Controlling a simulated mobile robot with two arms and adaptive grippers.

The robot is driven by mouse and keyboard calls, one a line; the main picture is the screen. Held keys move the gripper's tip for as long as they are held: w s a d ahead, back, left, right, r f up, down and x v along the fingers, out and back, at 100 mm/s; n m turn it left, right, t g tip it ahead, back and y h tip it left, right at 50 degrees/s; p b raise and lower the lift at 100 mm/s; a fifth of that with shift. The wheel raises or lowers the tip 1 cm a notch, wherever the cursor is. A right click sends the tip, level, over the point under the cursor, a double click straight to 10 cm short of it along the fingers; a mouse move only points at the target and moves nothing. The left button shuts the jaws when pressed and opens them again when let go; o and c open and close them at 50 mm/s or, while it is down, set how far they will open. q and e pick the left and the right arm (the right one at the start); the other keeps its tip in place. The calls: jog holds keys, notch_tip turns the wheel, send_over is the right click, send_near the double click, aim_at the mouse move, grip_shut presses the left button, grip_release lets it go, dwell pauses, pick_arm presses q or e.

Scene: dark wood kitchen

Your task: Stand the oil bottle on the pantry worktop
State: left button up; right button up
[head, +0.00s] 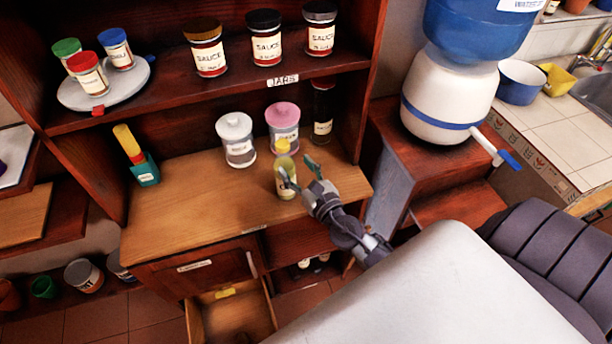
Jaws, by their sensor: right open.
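The oil bottle (285,185), yellowish with a yellow cap, stands upright on the wooden pantry worktop (190,215), near its right part. My right gripper (297,168) is open at the bottle. One finger crosses in front of the bottle's body and the other finger is to its right. I cannot tell whether either finger touches it. The finger in front hides part of the bottle. My left gripper is not in view.
Behind the bottle stand a white-lidded jar (236,140), a pink-lidded jar (284,118) and a dark bottle (323,108). A green-and-yellow item (138,158) stands at the left. The worktop's left and front are clear. A drawer (232,318) below is open.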

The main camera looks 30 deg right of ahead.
jog(key=shift+s+b, duration=0.45)
jog(key=shift+s, duration=1.9)
jog(key=s+f+m+g, duration=0.3)
jog(key=s+f+m, duration=0.25)
jog(key=f, duration=0.65)
jog(key=s+f+m+g+h, duration=0.1)
jog(key=s+f+m+g, duration=0.3)
jog(key=f+m, duration=0.5)
jog(key=s+f+m+g, duration=0.3)
jog(key=s+f+m, duration=0.1)
jog(key=f, duration=1)
jog(key=s+a+f+m+g, duration=0.1)
jog(key=s+f+m, duration=0.3)
jog(key=s, duration=0.4)
jog(key=s+a+f+m+g+y, duration=0.1)
jog(key=s+a+f+m+g, duration=0.1)
jog(key=s+f+m, duration=0.3)
jog(key=s+a+f+m+g, duration=0.1)
jog(key=s+f+m+g, duration=0.3)
jog(key=s, duration=0.7)
jog(key=shift+s+a+f+m, duration=0.3)
jog(key=shift+f+m, duration=0.05)
jog(key=shift+m, duration=0.6)
